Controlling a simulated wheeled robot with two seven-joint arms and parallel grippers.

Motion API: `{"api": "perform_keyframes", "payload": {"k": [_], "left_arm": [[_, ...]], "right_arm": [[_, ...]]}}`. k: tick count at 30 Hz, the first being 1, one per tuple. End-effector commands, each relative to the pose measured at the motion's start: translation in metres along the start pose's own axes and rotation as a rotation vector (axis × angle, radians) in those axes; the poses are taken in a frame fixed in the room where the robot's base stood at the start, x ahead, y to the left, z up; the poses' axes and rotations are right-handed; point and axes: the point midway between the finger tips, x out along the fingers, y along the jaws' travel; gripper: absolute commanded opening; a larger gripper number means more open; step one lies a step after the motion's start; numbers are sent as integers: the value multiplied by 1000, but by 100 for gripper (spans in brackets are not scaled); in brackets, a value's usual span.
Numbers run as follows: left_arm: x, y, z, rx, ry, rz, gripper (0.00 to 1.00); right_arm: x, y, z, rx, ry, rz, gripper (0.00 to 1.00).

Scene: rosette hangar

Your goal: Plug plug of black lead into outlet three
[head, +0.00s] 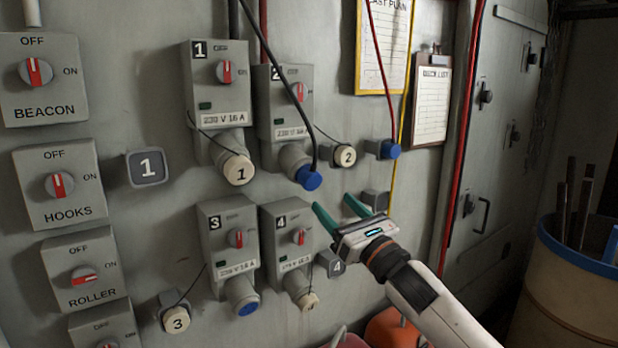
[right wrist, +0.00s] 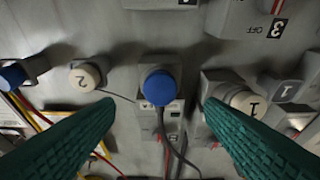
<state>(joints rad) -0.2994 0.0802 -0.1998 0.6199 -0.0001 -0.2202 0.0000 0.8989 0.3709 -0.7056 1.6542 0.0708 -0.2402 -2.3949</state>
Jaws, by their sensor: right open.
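The black lead (head: 272,55) hangs from above and ends in a blue plug (head: 308,178), which sits in the socket under outlet two (head: 283,105). The plug also shows at the middle of the right wrist view (right wrist: 160,88), with the lead below it. Outlet three (head: 228,232) is lower left; its socket shows a blue round face (head: 246,306). The cap marked 3 (head: 177,319) sits on a wall holder beside it. My right gripper (head: 335,207) is open and empty, below and right of the plug, apart from it. My left gripper is not in view.
Cap 1 (head: 238,170) covers outlet one. Cap 2 (head: 345,156) sits on a holder beside the plug. A red lead's blue plug (head: 389,149) sits in a holder farther right. Outlet four (head: 289,232) is below outlet two. A barrel (head: 572,285) stands at the right.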

Motion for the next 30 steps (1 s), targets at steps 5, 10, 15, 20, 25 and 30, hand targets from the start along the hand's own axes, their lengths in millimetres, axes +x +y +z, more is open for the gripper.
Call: {"api": "perform_keyframes", "payload": {"k": [5,10,15,20,25,30], "left_arm": [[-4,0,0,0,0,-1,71],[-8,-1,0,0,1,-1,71],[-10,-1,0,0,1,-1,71],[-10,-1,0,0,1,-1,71],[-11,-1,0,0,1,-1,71],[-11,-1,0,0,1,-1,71]], "right_arm": [[19,-1,-2,2,1,0,64],[45,-1,-2,3,0,0,64],[67,0,-1,0,0,0,64],[81,0,0,2,0,0,64],[86,0,0,0,0,1,64],[87,0,0,1,0,0,64]]}}
